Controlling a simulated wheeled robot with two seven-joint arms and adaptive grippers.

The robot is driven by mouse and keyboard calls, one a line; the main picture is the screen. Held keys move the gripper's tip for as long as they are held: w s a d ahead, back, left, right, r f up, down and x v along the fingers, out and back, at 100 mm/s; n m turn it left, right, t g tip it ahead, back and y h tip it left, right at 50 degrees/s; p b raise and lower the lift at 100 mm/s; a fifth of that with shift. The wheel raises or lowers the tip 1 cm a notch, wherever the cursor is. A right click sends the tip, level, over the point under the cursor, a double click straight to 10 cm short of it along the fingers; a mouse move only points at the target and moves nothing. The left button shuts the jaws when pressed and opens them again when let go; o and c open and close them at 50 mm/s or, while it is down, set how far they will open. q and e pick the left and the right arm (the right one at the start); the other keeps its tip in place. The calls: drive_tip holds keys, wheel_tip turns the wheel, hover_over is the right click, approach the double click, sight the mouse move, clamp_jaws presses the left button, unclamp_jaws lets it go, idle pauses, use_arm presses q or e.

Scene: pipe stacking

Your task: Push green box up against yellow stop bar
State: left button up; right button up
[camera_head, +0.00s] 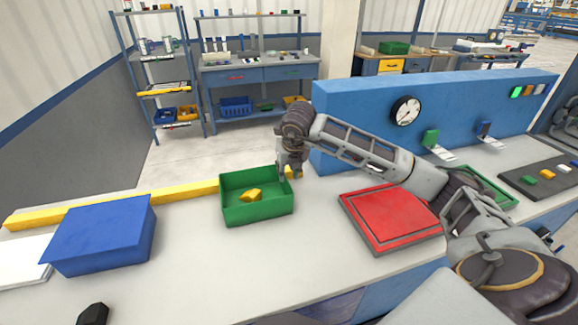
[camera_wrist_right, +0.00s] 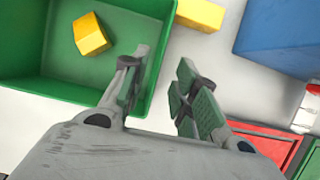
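The green box (camera_head: 258,212) is an open tray on the grey bench with a yellow block (camera_head: 251,195) inside. The yellow stop bar (camera_head: 120,205) runs along the bench's far edge, behind the box, which hides part of it. I cannot tell whether box and bar touch. My right gripper (camera_head: 290,172) is at the box's right rear corner. In the right wrist view its fingers (camera_wrist_right: 160,85) are apart, one over the box (camera_wrist_right: 65,92) side and one outside its right wall, with nothing visibly held. The stop bar's end (camera_wrist_right: 200,13) shows beyond them.
A blue box (camera_head: 100,235) stands left of the green box. A red tray (camera_head: 392,215) lies to the right, below my right arm. The bench front is clear.

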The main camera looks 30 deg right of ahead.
sight(285, 193)
use_arm(q)
drive_tip(key=shift+w+d+r, duration=0.5)
drive_tip(key=shift+w, duration=0.1)
use_arm(e)
drive_tip(key=shift+x, duration=4.8)
use_arm(q)
drive_tip(key=shift+s, duration=0.1)
drive_tip(key=shift+s+a+f, duration=0.1)
drive_tip(key=shift+a, duration=0.25)
use_arm(e)
clamp_jaws()
drive_tip(key=shift+o, duration=0.2)
unclamp_jaws()
use_arm(q)
drive_tip(key=shift+d, duration=0.2)
use_arm(e)
drive_tip(key=shift+v, duration=6.05)
drive_tip(key=shift+r, duration=0.1)
